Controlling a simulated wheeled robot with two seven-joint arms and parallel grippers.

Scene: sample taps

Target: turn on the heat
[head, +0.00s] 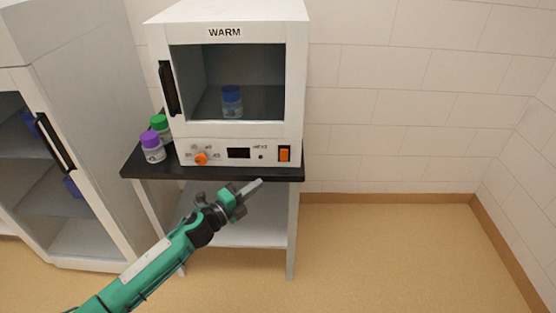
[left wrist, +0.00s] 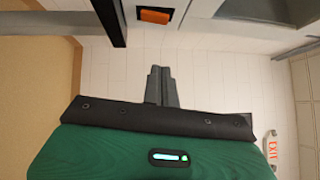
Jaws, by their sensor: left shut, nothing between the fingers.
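A white warming cabinet (head: 225,145) labelled "WARM" stands on a black-topped table. Its front panel has an orange rocker switch (head: 284,154) at the right, an orange knob (head: 201,158) at the left, a dark display (head: 238,153) and a small dark indicator (head: 261,156). My left gripper (head: 258,184) is shut and empty, in front of the table edge, below and left of the switch. In the left wrist view its closed fingers (left wrist: 160,72) show apart from the orange switch (left wrist: 154,16), which is at the top. My right gripper is not in view.
The black tabletop (head: 240,174) juts out below the panel. Purple-capped (head: 152,150) and green-capped (head: 160,127) bottles stand left of the cabinet. A blue-capped bottle (head: 231,100) is behind its closed door. Another cabinet (head: 90,130) stands at left; floor at right is clear.

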